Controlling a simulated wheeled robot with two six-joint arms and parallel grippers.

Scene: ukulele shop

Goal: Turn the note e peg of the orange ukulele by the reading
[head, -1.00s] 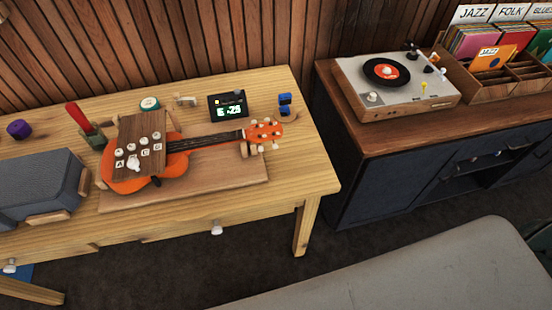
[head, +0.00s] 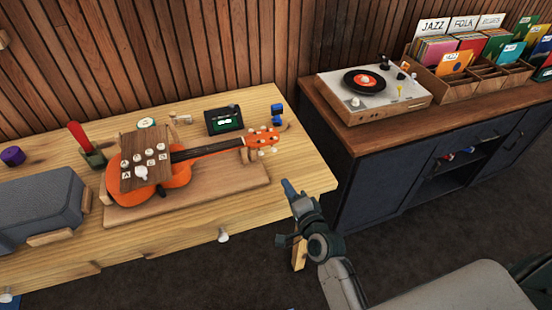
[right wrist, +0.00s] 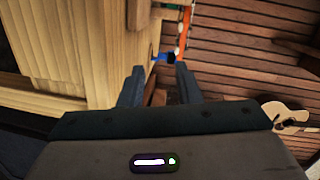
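The orange ukulele (head: 178,176) lies on a wooden cradle board (head: 235,188) on the table, its neck pointing right. Its headstock (head: 258,139) has several pale pegs along its edges; which is the e peg I cannot tell. A dark tuner (head: 224,120) with a lit green display stands behind the neck; its reading is too small to read. My right gripper (head: 287,194) is off the table's right edge, below and right of the headstock. In the right wrist view the gripper (right wrist: 159,74) is open and empty, with an orange strip, likely the headstock (right wrist: 184,32), beyond it. My left gripper is out of view.
A wooden panel (head: 133,155) with lettered knobs covers part of the ukulele body. A blue item (head: 277,112) stands near the headstock. A grey speaker-like box (head: 38,205) sits at left. A dark cabinet (head: 360,190) with a turntable (head: 350,100) stands right of the table.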

